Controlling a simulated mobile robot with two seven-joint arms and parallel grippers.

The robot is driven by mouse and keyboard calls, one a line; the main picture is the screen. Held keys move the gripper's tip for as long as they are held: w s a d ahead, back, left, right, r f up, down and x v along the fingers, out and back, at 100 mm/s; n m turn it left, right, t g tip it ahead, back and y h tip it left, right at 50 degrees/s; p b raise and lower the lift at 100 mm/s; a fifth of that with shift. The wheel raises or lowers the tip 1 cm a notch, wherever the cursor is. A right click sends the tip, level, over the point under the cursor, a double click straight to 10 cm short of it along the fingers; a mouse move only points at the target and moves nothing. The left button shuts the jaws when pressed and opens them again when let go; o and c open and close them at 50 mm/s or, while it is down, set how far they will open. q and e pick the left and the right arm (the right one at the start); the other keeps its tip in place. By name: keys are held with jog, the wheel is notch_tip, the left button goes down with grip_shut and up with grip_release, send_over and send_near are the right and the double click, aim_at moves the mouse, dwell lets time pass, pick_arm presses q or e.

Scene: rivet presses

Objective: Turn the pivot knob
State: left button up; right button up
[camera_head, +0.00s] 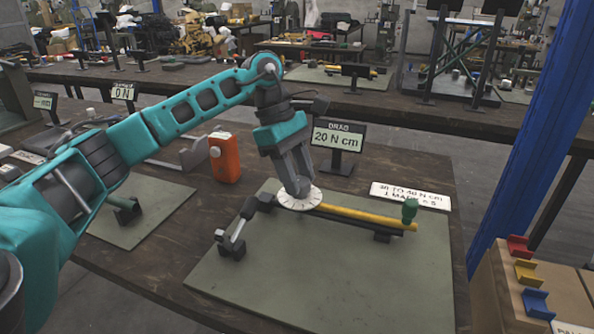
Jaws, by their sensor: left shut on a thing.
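The pivot knob (287,199) is a white, marked dial at the left end of a yellow bar (362,216) on the green mat (300,290). My left gripper (299,190) comes down from above and is shut at the dial's centre; its fingers hide the part they grip. A small display (338,138) behind the dial reads "DRAG 20 N cm". A white sign (410,195) to the right reads "30 TO 40 N cm". My right gripper is not in view.
A green knob (410,209) stands at the bar's right end. A small dark clamp or lever (233,237) sits left of the dial. An orange box (225,157) stands behind left. Colored brackets (526,271) lie on a box at the right. The front of the mat is clear.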

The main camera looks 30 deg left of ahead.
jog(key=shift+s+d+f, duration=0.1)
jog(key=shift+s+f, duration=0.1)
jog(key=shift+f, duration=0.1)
pick_arm(q)
jog(key=o, duration=1.1)
jog(key=shift+c, duration=0.2)
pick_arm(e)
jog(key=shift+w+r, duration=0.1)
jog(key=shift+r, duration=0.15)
pick_arm(q)
jog(key=shift+r, duration=0.1)
jog(key=shift+a+r, duration=0.15)
jog(key=shift+r, duration=0.15)
jog(key=p+v, duration=0.2)
jog(key=v, duration=1)
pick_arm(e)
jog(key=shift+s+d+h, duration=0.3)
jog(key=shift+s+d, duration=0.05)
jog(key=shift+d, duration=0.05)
pick_arm(q)
jog(key=shift+r, duration=0.1)
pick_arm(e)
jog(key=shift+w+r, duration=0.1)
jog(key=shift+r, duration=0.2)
